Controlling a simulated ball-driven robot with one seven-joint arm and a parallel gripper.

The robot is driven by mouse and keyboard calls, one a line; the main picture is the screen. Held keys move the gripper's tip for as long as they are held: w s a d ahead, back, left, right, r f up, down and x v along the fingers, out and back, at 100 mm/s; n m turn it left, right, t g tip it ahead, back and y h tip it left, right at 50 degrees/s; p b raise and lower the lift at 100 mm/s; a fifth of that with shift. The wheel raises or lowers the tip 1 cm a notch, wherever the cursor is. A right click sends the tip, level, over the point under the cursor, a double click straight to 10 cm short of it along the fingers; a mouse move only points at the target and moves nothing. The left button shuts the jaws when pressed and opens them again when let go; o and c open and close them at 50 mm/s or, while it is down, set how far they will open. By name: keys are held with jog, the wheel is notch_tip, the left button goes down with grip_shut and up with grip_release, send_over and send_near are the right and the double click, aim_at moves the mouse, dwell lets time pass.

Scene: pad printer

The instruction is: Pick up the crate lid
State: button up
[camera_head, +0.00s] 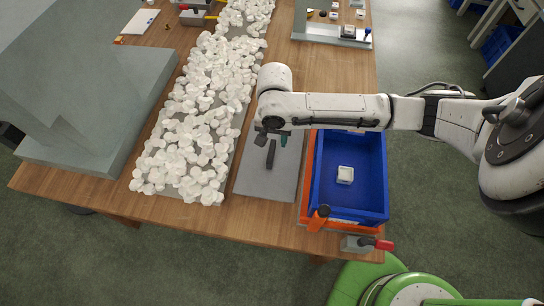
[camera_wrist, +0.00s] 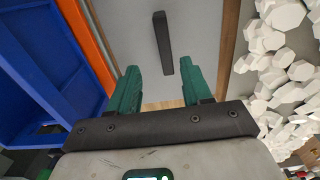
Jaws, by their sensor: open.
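The crate lid is a flat grey panel (camera_head: 262,185) lying on the wooden table, left of the blue crate (camera_head: 375,214). A dark bar handle (camera_head: 271,156) stands out on the lid's middle. In the wrist view the lid (camera_wrist: 205,35) fills the upper middle, and its handle (camera_wrist: 162,40) runs lengthwise, its near end between the green fingertips. My gripper (camera_head: 272,139) is over the lid's far part, close to the handle's far end. In the wrist view my gripper (camera_wrist: 164,72) is open and empty. My arm hides the lid's far edge.
The blue crate is open, holds a white block (camera_head: 345,175), and sits in an orange frame (camera_head: 305,190). A red-handled clamp (camera_head: 360,244) is at the front edge. White pieces (camera_head: 190,150) cover a strip left of the lid; a large grey machine (camera_head: 85,90) stands beyond.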

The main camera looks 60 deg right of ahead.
aim_at(271, 151)
jog(key=f, duration=0.8)
jog(key=shift+w+a, duration=0.25)
jog(key=shift+c, duration=0.3)
grip_shut()
